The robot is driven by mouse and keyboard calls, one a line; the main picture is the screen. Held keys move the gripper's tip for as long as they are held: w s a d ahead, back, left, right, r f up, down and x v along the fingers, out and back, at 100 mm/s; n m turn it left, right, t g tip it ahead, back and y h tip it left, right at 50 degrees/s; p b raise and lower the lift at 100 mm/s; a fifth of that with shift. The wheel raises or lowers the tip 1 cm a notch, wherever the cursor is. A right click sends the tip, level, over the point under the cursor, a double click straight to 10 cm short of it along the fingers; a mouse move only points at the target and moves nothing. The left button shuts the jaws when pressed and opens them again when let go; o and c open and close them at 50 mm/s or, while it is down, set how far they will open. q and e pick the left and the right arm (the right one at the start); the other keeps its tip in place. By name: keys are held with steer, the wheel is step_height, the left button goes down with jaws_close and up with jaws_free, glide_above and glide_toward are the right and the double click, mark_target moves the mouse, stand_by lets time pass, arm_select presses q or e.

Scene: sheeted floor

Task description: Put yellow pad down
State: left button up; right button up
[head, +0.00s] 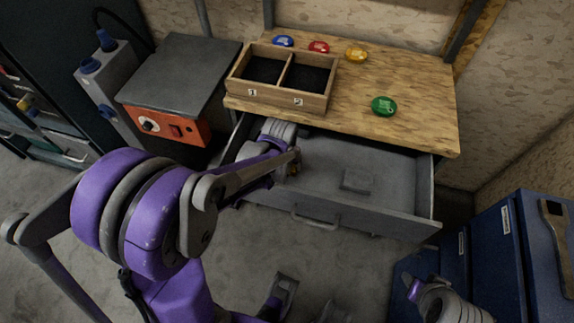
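The yellow pad (356,55) is a small round disc lying flat on the wooden worktop (425,85), near its back edge. No gripper touches it. My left arm reaches over the open drawer, and its gripper (293,165) is low and in front of the worktop, well apart from the yellow pad. Its fingers are small and partly hidden by the arm links, so I cannot tell whether they are open or hold anything. Part of my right arm shows at the bottom right beside the blue cabinet; its fingers cannot be made out.
Blue (283,41), red (318,47) and green (383,106) pads lie on the worktop. A wooden box (290,97) has two dark compartments marked 1 and 2. The open grey drawer (395,200) juts out below. A blue cabinet (500,250) stands right.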

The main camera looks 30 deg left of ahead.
arm_select(q)
steer(key=shift+f, duration=0.65)
steer(key=shift+f, duration=0.15)
steer(key=o, duration=1.1)
